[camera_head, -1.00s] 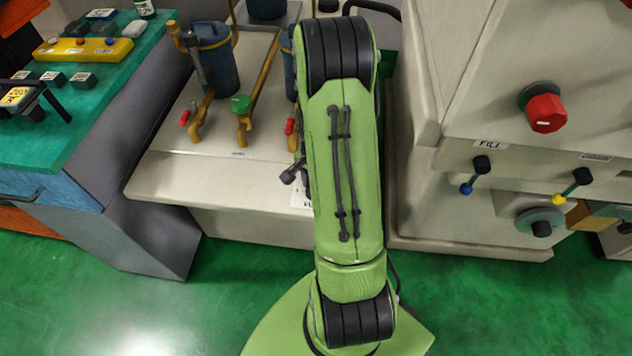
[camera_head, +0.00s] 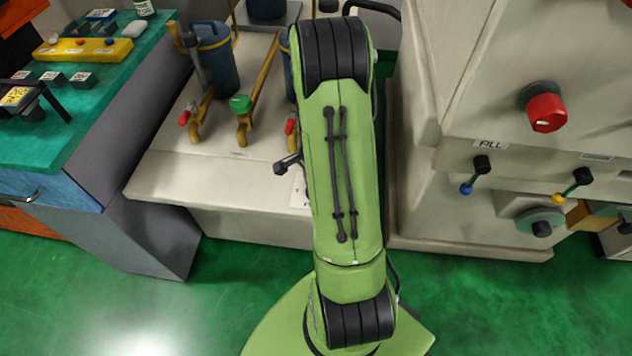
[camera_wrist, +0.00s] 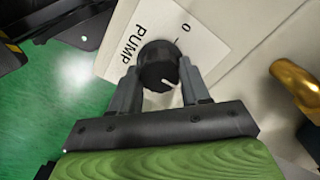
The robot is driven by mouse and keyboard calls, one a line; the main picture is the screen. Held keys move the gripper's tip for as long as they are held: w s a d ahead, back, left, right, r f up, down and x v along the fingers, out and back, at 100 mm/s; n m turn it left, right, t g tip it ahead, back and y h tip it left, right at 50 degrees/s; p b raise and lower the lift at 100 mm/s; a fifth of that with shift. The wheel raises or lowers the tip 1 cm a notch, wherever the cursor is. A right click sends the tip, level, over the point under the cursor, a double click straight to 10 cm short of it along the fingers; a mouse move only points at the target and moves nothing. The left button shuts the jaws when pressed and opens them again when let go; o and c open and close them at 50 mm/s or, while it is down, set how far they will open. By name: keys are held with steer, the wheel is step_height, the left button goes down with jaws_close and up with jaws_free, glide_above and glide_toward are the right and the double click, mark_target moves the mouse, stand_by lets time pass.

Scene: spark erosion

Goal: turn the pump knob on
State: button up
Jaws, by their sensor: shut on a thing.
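The pump knob (camera_wrist: 158,66) is a round black knob with a white pointer line, on a white plate (camera_wrist: 128,43) marked "PUMP" and "0" in the wrist view. The pointer line lies toward the lower right of the knob, away from the "0". My gripper (camera_wrist: 159,75) has one finger on each side of the knob and is shut on it. In the head view my green arm covers the knob, and only a bit of the white plate (camera_head: 299,190) shows beside the arm.
Left of my arm stand blue canisters (camera_head: 214,62) and brass pipes with red-handled (camera_head: 184,118) and green-handled (camera_head: 240,104) valves. At right is a panel with a red knob (camera_head: 546,112) and small levers (camera_head: 481,166). A teal-topped bench (camera_head: 95,95) is at far left.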

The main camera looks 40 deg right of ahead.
steer(key=o, duration=1.1)
steer(key=shift+c, duration=0.2)
steer(key=shift+r, duration=0.1)
step_height(320, 180, up, 16)
steer(key=p, duration=0.5)
steer(key=shift+f, duration=0.2)
steer(key=s+a+r+n+t+p, duration=0.3)
steer(key=a+r+n+p, duration=0.2)
steer(key=a+r+n, duration=0.75)
steer(key=s+a+r+n+t+p, duration=0.2)
steer(key=s+a+r+n, duration=0.5)
steer(key=s+r, duration=0.1)
steer(key=shift+a+r+t, duration=0.3)
steer(key=shift+a+r, duration=0.05)
steer(key=shift+r, duration=0.45)
